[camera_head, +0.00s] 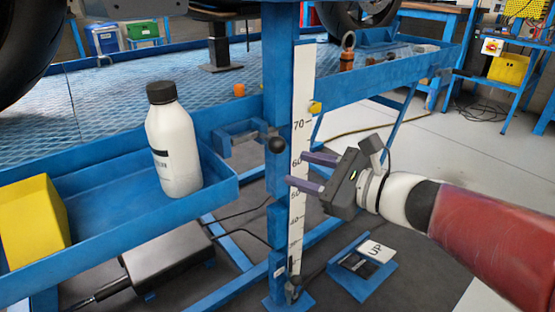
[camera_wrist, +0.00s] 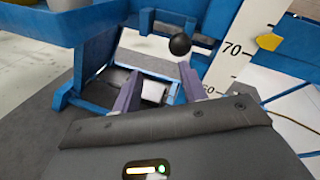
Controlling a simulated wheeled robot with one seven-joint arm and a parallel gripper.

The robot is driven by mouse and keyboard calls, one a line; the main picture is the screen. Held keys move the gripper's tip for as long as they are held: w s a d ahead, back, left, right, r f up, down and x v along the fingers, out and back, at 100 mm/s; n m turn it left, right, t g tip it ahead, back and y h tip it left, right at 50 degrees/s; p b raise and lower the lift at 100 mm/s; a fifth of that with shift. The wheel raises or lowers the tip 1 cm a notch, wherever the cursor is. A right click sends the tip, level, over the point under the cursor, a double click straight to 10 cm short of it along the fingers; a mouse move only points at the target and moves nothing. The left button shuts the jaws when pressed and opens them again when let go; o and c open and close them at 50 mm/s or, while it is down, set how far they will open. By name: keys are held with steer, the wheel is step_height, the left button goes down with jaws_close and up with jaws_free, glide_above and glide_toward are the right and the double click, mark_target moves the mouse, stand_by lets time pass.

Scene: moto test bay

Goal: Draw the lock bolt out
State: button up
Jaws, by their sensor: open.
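The lock bolt shows as a round black knob (camera_head: 277,144) on the blue post (camera_head: 281,95), beside the white scale. The knob also shows in the wrist view (camera_wrist: 180,46), just past the tip of the right finger. The bolt's shank is mostly hidden behind the knob. My gripper (camera_head: 296,169) is open and empty, its two purple fingers pointing left across the scale, a little below and right of the knob. In the wrist view the gap between the fingers (camera_wrist: 160,72) lies below and left of the knob. I see no contact with the knob.
The white height scale (camera_head: 298,125) has a yellow pointer (camera_head: 315,107) above 70. A blue tray (camera_head: 110,235) at left holds a white bottle (camera_head: 175,145) and a yellow box (camera_head: 32,220). A blue pedal marked UP (camera_head: 365,265) stands on the floor. Floor at right is open.

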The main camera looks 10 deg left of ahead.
mark_target(276, 145)
steer(key=w+m, duration=0.1)
steer(key=w+m+t, duration=0.1)
steer(key=shift+w+a+r+m+y, duration=0.15)
steer(key=shift+w+m+y, duration=0.15)
steer(key=shift+y, duration=0.1)
steer(key=shift+t, duration=0.4)
steer(key=x, duration=0.8)
steer(key=shift+w+r+b, duration=0.1)
steer(key=shift+r+b, duration=0.05)
steer(key=shift+b, duration=0.25)
jaws_close()
steer(key=shift+s+a+b, duration=0.7)
steer(key=shift+s+a, duration=0.05)
steer(key=shift+s, duration=0.3)
steer(key=shift+s+a+b, duration=0.65)
steer(key=shift+s+a, duration=0.15)
steer(key=shift+s, duration=0.25)
jaws_free()
steer(key=shift+s, duration=0.1)
